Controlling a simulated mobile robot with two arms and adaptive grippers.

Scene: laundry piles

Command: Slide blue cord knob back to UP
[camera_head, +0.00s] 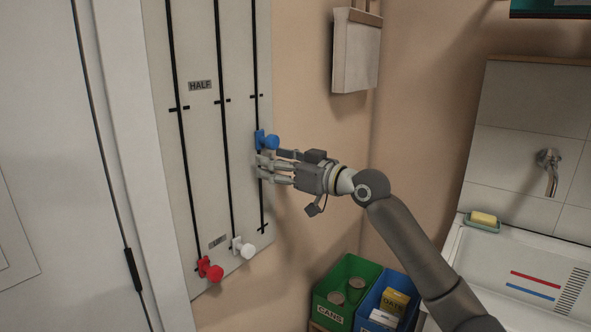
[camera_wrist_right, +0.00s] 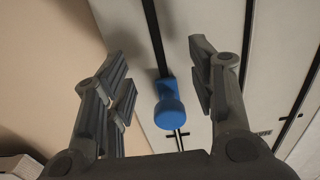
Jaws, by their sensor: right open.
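The blue knob (camera_head: 267,140) sits on the rightmost black line of a pale wall board (camera_head: 198,140), below that line's upper cross mark and well above its lower one. My right gripper (camera_head: 268,167) is at the board just below the blue knob in the head view. In the right wrist view the blue knob (camera_wrist_right: 170,105) shows between the spread fingers of my open right gripper (camera_wrist_right: 160,75), apart from both. A label reads HALF (camera_head: 200,85); a lower label (camera_head: 217,241) is too small to read surely. My left gripper is not in view.
A red knob (camera_head: 209,268) and a white knob (camera_head: 243,247) sit low on the other two lines. A green CANS bin (camera_head: 338,310) and a blue bin (camera_head: 371,322) stand below right. A sink (camera_head: 535,275) is at right and a pale holder (camera_head: 357,50) hangs above.

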